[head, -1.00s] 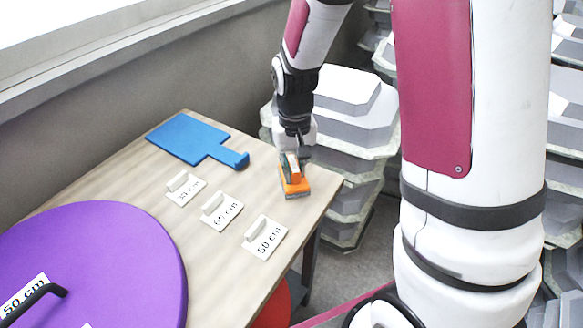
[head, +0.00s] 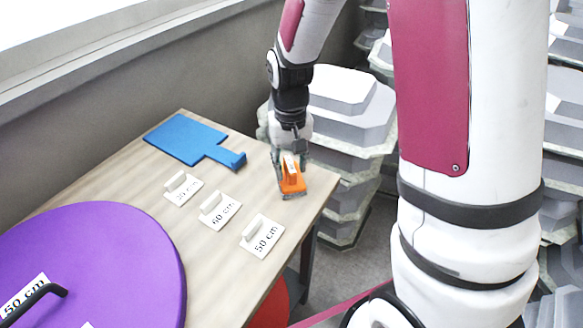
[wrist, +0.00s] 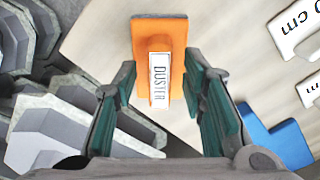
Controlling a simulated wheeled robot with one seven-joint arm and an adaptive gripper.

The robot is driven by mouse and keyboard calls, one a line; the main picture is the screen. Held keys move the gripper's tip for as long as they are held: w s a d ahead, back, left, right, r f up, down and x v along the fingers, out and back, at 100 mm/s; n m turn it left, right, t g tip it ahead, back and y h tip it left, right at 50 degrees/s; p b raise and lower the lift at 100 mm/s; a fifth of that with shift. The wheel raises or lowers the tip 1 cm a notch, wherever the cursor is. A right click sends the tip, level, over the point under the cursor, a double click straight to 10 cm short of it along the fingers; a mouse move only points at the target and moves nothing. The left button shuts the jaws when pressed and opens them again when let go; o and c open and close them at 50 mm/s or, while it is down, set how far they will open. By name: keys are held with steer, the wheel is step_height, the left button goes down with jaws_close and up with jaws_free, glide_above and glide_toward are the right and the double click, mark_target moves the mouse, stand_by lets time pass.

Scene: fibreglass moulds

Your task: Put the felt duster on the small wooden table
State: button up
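The felt duster (head: 292,178) is an orange block with a raised part and a white label. It appears to rest on the small wooden table (head: 150,175), near its right edge. In the wrist view the duster (wrist: 160,60) shows its "DUSTER" label. My gripper (head: 290,172) is low over it, with a finger on each side. In the wrist view my gripper (wrist: 160,80) is open, with gaps between the green finger pads and the labelled part. The duster's underside is hidden.
On the table are a blue paddle-shaped board (head: 190,139), several white label holders such as the "50 cm" one (head: 262,236), and a large purple disc (head: 110,260) with a black handle. Stacked grey moulds (head: 345,120) stand beyond the table's right edge.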

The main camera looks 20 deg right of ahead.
mark_target(291, 166)
step_height(291, 166, up, 11)
steer(key=p, duration=0.3)
steer(key=s+r+t, duration=0.3)
steer(key=s+r, duration=0.7)
steer(key=r, duration=0.2)
steer(key=s+r+n+t, duration=0.1)
steer(key=s+r, duration=0.3)
steer(key=s, duration=0.8)
steer(key=shift+s+n+t, duration=0.3)
steer(key=shift+n+t, duration=0.1)
steer(key=shift+t, duration=0.4)
steer(key=shift+a, duration=0.1)
